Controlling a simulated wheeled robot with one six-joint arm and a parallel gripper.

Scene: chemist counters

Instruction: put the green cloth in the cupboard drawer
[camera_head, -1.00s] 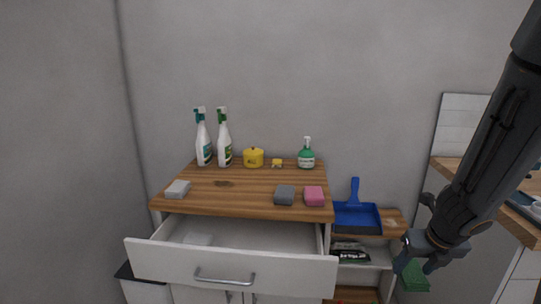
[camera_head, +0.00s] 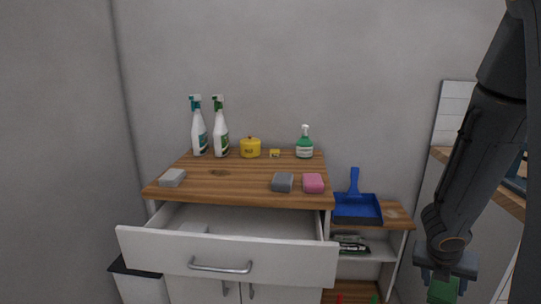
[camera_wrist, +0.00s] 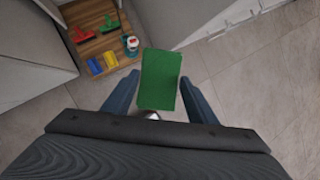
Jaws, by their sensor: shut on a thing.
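The green cloth (camera_wrist: 160,79) is a flat green piece between my gripper's (camera_wrist: 160,97) two fingers in the wrist view. My gripper is shut on it. In the head view the cloth (camera_head: 443,290) hangs under my gripper (camera_head: 443,278) at the lower right, partly cut off by the frame edge. The cupboard drawer (camera_head: 225,258) is pulled open, with a white front and a grey bar handle. My gripper is to the right of the drawer, apart from it.
The cupboard's wooden top (camera_head: 235,182) holds spray bottles, a yellow pot (camera_head: 250,148), a grey sponge (camera_head: 283,182) and a pink sponge (camera_head: 313,183). A blue dustpan (camera_head: 357,208) stands on a lower shelf unit between drawer and gripper. A counter (camera_head: 490,180) is at the right.

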